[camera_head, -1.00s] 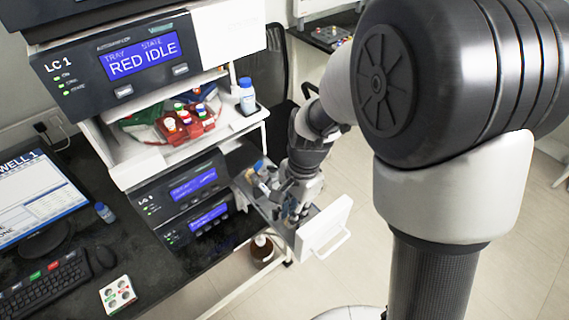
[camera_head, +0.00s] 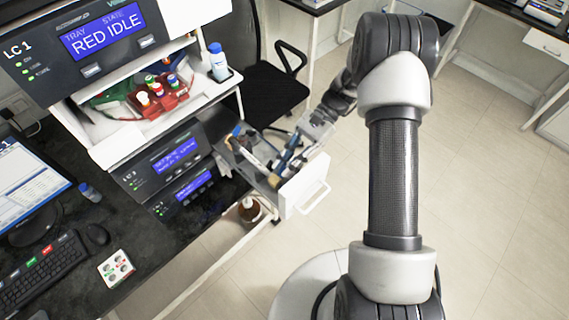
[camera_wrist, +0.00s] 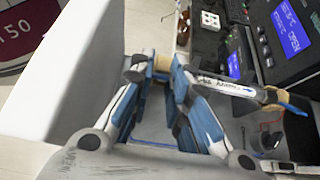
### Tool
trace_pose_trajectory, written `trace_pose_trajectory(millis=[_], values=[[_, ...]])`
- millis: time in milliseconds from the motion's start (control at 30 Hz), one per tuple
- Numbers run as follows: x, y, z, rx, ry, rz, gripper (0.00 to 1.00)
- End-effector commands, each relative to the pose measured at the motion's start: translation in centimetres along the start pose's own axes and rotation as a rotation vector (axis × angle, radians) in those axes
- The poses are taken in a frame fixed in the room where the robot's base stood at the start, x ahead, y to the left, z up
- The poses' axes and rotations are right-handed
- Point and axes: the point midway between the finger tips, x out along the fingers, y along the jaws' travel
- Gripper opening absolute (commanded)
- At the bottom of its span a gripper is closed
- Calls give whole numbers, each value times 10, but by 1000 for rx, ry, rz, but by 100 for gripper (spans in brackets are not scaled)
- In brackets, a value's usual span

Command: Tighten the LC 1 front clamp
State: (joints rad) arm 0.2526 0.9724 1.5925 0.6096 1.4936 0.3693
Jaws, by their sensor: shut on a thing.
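A labelled column (camera_wrist: 226,88) with a blue end lies beside the right finger. The clamp's lower part is hidden by the fingers.
The LC 1 autosampler (camera_head: 85,50) reads RED IDLE. Below it is a shelf with a red vial rack (camera_head: 160,98) and a blue-capped bottle (camera_head: 218,62). A brown bottle (camera_head: 250,208) stands under the drawer. A black chair (camera_head: 275,95) is behind it.

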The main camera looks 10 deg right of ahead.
Motion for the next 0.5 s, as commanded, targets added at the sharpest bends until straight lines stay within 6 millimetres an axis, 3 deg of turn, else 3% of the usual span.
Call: trace_pose_trajectory(millis=[500], values=[[-2,0,-9,1,-157,1,0]])
